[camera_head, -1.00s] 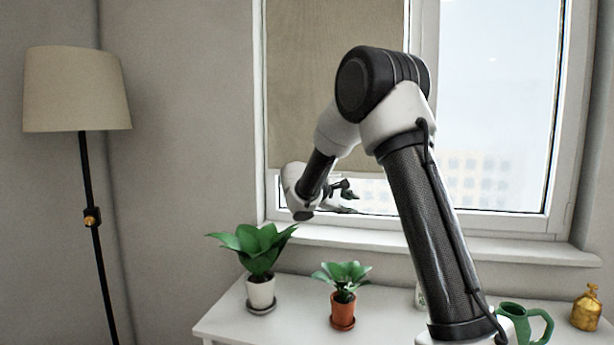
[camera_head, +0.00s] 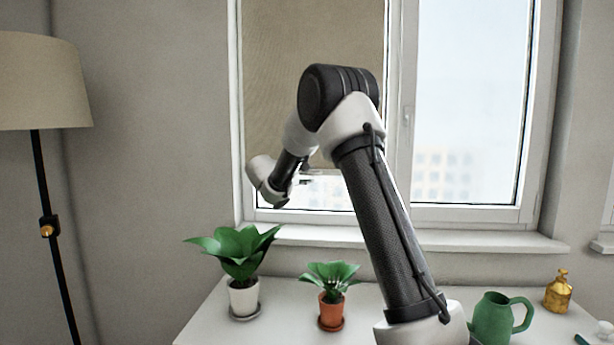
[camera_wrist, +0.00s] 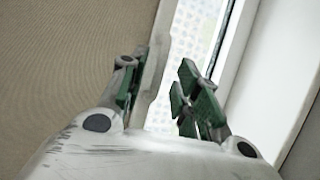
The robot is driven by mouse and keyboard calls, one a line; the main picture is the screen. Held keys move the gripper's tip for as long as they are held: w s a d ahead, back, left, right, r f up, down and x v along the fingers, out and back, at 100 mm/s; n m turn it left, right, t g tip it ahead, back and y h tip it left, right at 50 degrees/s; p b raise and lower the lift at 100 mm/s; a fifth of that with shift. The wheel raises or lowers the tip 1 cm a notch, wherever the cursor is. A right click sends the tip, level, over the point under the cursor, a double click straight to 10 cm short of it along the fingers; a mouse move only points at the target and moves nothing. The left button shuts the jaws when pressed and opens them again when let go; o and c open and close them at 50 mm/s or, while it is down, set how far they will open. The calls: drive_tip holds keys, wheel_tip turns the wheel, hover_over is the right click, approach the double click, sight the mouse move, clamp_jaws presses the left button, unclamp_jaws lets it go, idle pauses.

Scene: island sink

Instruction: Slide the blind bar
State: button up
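The beige roller blind (camera_head: 265,80) hangs over the left window pane, its lower edge a little above the sill. In the wrist view the blind fabric (camera_wrist: 70,50) fills the left side. Its pale bottom bar (camera_wrist: 154,75) runs along the fabric edge and passes between my fingers, nearer the left one. My gripper (camera_wrist: 160,95) is open, with green-padded fingers spread apart. I cannot tell whether the left finger touches the bar or fabric. In the head view my gripper (camera_head: 305,181) is at the blind's lower edge, largely hidden by my wrist.
A white window sill (camera_head: 420,240) runs below the window. A white table (camera_head: 260,325) under it holds two potted plants (camera_head: 240,255) (camera_head: 330,285), a green jug (camera_head: 495,318) and a gold bottle (camera_head: 559,290). A floor lamp (camera_head: 40,85) stands left.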

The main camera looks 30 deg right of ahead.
drive_tip(key=shift+x, duration=1)
clamp_jaws()
